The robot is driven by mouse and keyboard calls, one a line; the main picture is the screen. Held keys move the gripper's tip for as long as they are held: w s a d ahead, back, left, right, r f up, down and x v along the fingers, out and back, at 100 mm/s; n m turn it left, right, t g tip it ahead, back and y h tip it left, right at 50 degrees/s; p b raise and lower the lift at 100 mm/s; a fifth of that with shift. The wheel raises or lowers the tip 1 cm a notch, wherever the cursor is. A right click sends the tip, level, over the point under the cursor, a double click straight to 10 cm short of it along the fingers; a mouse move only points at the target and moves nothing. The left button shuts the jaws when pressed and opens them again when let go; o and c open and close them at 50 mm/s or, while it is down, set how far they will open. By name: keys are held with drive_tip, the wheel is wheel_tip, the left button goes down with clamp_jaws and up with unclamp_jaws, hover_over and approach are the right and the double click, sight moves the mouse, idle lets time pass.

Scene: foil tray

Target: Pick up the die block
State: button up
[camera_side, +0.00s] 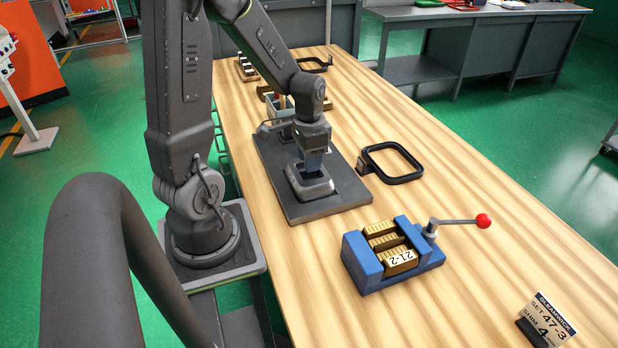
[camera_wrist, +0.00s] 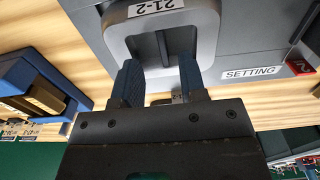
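A grey block with rounded corners and a recess in its top, apparently the die block (camera_side: 318,191), sits on a dark plate (camera_side: 335,207). In the wrist view the grey block (camera_wrist: 207,22) fills the top middle and bears a "21-2" label. My gripper (camera_side: 313,170) points down at the block, its blue fingers low over the recess. In the wrist view my gripper (camera_wrist: 158,68) has its two fingers apart, with grey surface and a dark slot showing between them. I cannot tell whether either finger touches the block.
A blue holder (camera_side: 372,272) with brass blocks, one labelled "21-2", and a red-knobbed lever (camera_side: 484,221) stands front right. A black frame (camera_side: 419,178) lies right of the plate. A sign (camera_side: 549,318) stands at the front right. Bare wood lies between them.

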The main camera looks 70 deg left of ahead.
sight(309, 177)
drive_tip(key=f, duration=0.4)
drive_tip(key=shift+a, duration=0.2)
clamp_jaws()
drive_tip(key=shift+w, duration=0.1)
idle(1.1)
